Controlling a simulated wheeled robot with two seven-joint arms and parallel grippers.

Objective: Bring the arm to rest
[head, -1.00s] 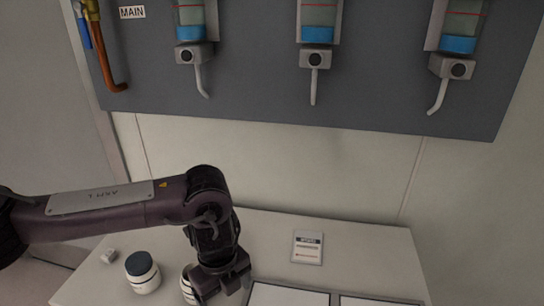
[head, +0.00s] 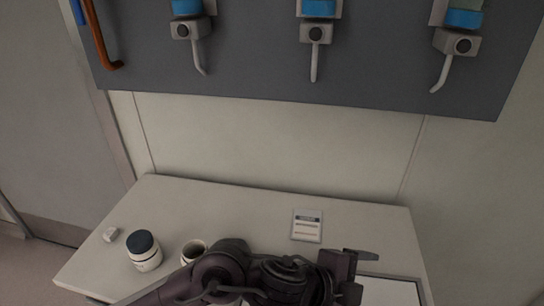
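My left arm comes in along the bottom edge of the head view, low over the front of the white table (head: 250,207). Its gripper (head: 364,276) points to the right, over the edge of a pale tray or panel (head: 395,291). The two fingers look spread apart with nothing visible between them. The lower finger is partly cut off by the bottom edge of the picture. My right gripper is not in view.
A white jar with a dark lid (head: 145,252), an open cup (head: 193,249) close to my arm and a small white piece (head: 110,234) are on the table's left. A label card (head: 306,226) lies at the back. Dispensers (head: 316,34) hang on a grey wall panel (head: 260,75).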

